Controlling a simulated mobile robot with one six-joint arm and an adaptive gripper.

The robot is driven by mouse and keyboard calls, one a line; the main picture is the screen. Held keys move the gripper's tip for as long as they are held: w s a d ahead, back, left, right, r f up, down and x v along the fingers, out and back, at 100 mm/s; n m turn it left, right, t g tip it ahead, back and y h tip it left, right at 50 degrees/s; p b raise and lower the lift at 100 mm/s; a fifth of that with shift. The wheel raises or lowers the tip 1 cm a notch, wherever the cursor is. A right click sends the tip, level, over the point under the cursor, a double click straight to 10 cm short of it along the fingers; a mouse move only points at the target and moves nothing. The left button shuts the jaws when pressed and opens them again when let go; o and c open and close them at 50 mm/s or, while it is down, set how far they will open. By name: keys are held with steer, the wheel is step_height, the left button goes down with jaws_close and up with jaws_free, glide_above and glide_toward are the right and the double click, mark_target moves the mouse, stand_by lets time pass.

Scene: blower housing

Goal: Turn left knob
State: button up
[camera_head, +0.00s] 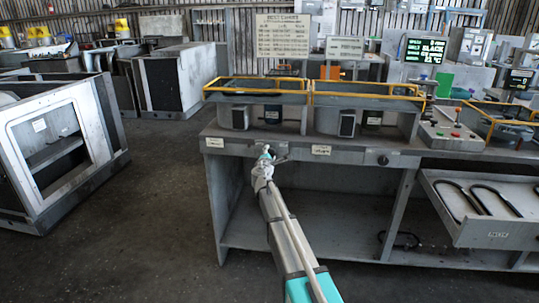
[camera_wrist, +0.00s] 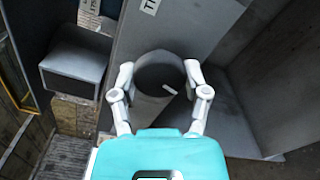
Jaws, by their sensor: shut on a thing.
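The left knob (camera_wrist: 155,76) is a dark round knob on the grey front panel of the bench, with a short white mark that sits slantwise. In the wrist view my gripper (camera_wrist: 160,80) has one white finger on each side of the knob, shut on it. In the head view my gripper (camera_head: 267,158) is at the front panel and hides the left knob. A second dark knob (camera_head: 383,160) sits further right on the same panel, apart from my gripper.
The bench (camera_head: 230,150) has an open space below. Yellow rails (camera_head: 310,92) surround bins on its top. An open drawer (camera_head: 490,232) with dark curved parts sticks out at right. A grey frame housing (camera_head: 60,140) stands at left. The floor between is clear.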

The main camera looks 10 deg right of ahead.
steer(key=shift+m, duration=2)
steer(key=shift+w, duration=0.1)
steer(key=o, duration=1.2)
steer(key=shift+c, duration=0.2)
steer(key=v, duration=1.2)
